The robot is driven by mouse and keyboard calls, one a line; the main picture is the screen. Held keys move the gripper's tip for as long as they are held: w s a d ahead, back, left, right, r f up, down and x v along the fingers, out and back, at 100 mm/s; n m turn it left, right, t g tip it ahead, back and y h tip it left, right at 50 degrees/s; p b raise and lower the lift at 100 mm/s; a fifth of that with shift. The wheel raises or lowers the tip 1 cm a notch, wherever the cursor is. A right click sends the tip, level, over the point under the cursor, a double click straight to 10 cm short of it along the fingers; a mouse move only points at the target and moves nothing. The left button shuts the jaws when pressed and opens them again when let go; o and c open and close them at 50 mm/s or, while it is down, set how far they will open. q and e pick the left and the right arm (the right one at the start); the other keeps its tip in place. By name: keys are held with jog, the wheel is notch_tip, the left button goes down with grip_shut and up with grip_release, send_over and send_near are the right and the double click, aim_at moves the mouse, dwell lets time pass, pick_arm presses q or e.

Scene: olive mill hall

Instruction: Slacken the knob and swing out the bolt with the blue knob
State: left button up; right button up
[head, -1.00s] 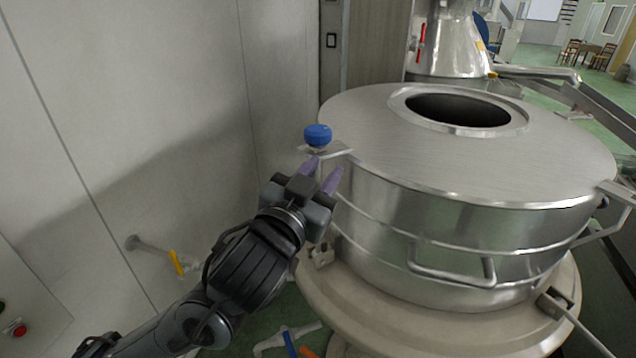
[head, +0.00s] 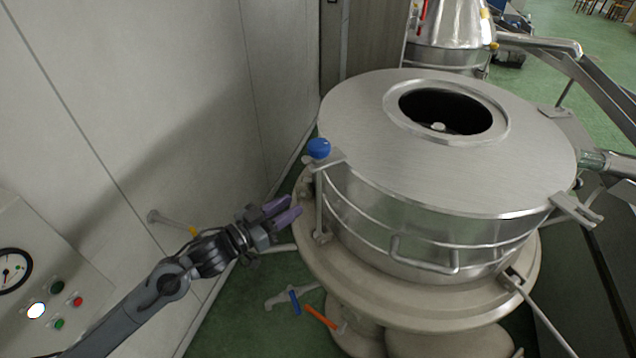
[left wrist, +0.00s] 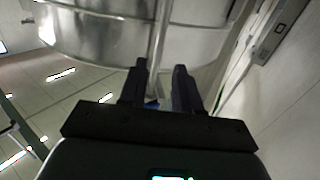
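The blue knob (head: 319,148) tops an upright bolt (head: 319,205) at the left side of the steel vessel (head: 370,215). The knob sits at the lid's slotted tab (head: 331,160); I cannot tell whether it is loose. The bolt's foot is at the pale rim below. My left gripper (head: 291,208) is left of the bolt's shaft, below the knob, with its purple fingers apart and empty. In the left wrist view the shaft (left wrist: 160,45) shows beyond the gap between the fingers (left wrist: 161,70), with a small blue patch low in the gap. My right gripper is not in view.
The pale round base (head: 420,318) juts out under the vessel. A wall pipe with a yellow handle (head: 193,231) and a control panel (head: 45,285) stand left, near my arm. A rod (head: 540,320) slopes outward at the front right. Blue and orange handles (head: 318,317) lie low beside the base.

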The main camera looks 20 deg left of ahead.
aim_at(319, 200)
pick_arm(q)
jog(key=p+x, duration=0.2)
jog(key=x, duration=0.7)
jog(key=shift+w+d, duration=0.25)
jog(key=shift+w, duration=0.05)
jog(key=shift+r, duration=0.1)
jog(key=shift+c, duration=0.2)
grip_shut()
